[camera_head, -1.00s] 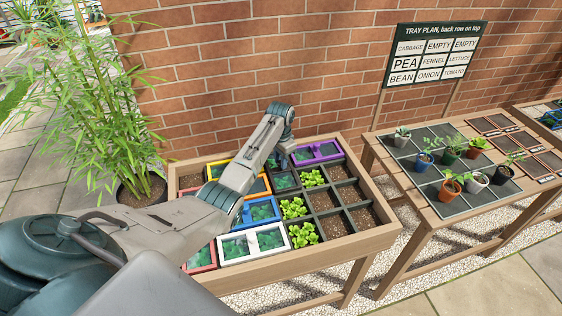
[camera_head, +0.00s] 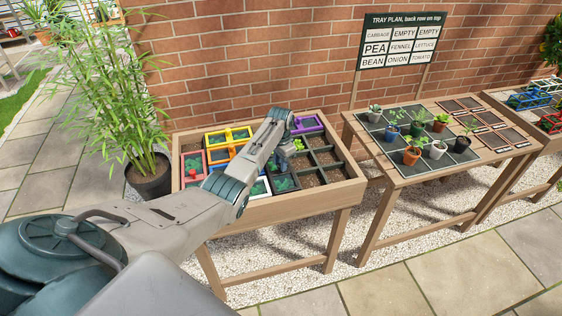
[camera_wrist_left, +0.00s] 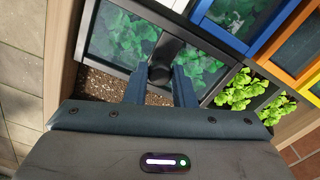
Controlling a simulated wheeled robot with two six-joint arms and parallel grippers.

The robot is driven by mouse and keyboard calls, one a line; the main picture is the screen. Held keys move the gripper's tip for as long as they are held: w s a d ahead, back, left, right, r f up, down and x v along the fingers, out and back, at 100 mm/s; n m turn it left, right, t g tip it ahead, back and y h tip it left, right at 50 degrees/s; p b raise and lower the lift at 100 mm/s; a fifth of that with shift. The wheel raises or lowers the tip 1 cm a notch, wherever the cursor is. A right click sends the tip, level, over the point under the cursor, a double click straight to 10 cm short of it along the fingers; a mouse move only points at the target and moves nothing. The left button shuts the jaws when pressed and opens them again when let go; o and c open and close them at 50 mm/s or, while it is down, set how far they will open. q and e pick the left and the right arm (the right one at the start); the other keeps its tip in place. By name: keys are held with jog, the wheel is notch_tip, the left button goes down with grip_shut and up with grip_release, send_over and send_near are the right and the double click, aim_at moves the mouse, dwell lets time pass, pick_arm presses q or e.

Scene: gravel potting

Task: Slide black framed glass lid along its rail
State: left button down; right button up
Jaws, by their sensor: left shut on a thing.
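The black framed glass lid (camera_wrist_left: 120,35) fills the upper left of the left wrist view, with green plants showing through its panes. My left gripper (camera_wrist_left: 159,88) is shut on the lid's dark knob (camera_wrist_left: 160,73), one finger on each side. In the head view the gripper (camera_head: 285,160) reaches down over the planter, and a glass pane of the lid (camera_head: 283,184) shows in front of it. My forearm hides part of the planter and the lid. My right gripper is out of view.
Blue (camera_wrist_left: 275,25), orange (camera_wrist_left: 290,75), yellow (camera_head: 228,137), red (camera_head: 193,168) and purple (camera_head: 308,124) framed lids lie on the wooden planter (camera_head: 330,190). Uncovered leafy plants (camera_wrist_left: 240,90) sit beside the black lid. A table with pots (camera_head: 400,172) stands to the right.

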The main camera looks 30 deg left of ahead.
pick_arm(q)
jog(key=shift+d, duration=0.1)
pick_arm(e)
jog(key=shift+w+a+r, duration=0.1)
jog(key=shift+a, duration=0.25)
pick_arm(q)
jog(key=shift+f, duration=0.1)
jog(key=c, duration=1.4)
grip_release()
jog(key=shift+c, duration=0.2)
jog(key=shift+o, duration=1.2)
jog(key=shift+s, duration=0.1)
jog(key=shift+d, duration=0.1)
notch_tip(320, 180, up, 11)
jog(key=b, duration=0.2)
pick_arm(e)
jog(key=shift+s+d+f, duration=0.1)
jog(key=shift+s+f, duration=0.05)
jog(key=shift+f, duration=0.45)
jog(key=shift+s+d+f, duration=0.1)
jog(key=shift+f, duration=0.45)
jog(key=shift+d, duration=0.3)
